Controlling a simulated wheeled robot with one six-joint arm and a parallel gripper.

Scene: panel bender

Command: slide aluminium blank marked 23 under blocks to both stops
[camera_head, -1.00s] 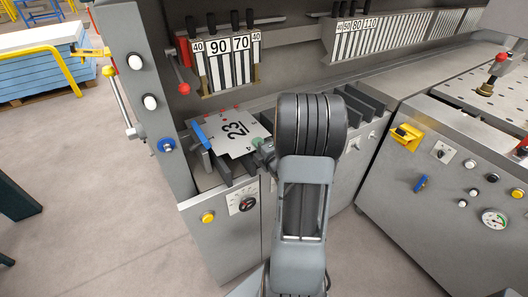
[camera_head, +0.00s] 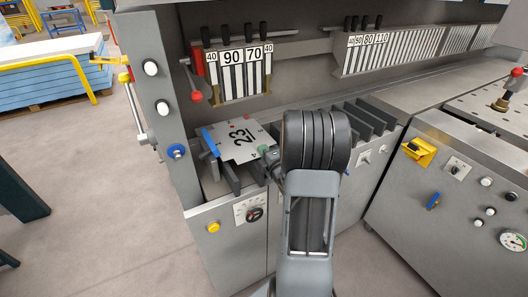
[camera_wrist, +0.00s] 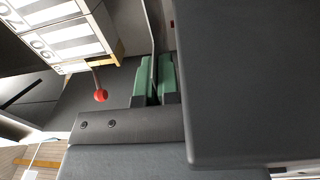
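The pale aluminium blank (camera_head: 258,138) marked 23 lies flat on the machine bed below and in front of the blocks (camera_head: 239,75) labelled 40, 90, 70 and 40. A blue bar (camera_head: 210,142), perhaps one stop, is at the blank's left edge. Small red spots (camera_head: 247,117) show at its back edge; whether these are the other stop I cannot tell. My gripper (camera_head: 268,154) is at the blank's near right edge. In the wrist view, its green pads (camera_wrist: 155,82) close on a thin sheet seen edge-on, apparently the blank. The blocks also show in the wrist view (camera_wrist: 65,40).
A red-knobbed lever (camera_head: 196,97) hangs left of the blocks, and its knob shows in the wrist view (camera_wrist: 101,95). The grey machine post (camera_head: 160,100) bounds the left side.

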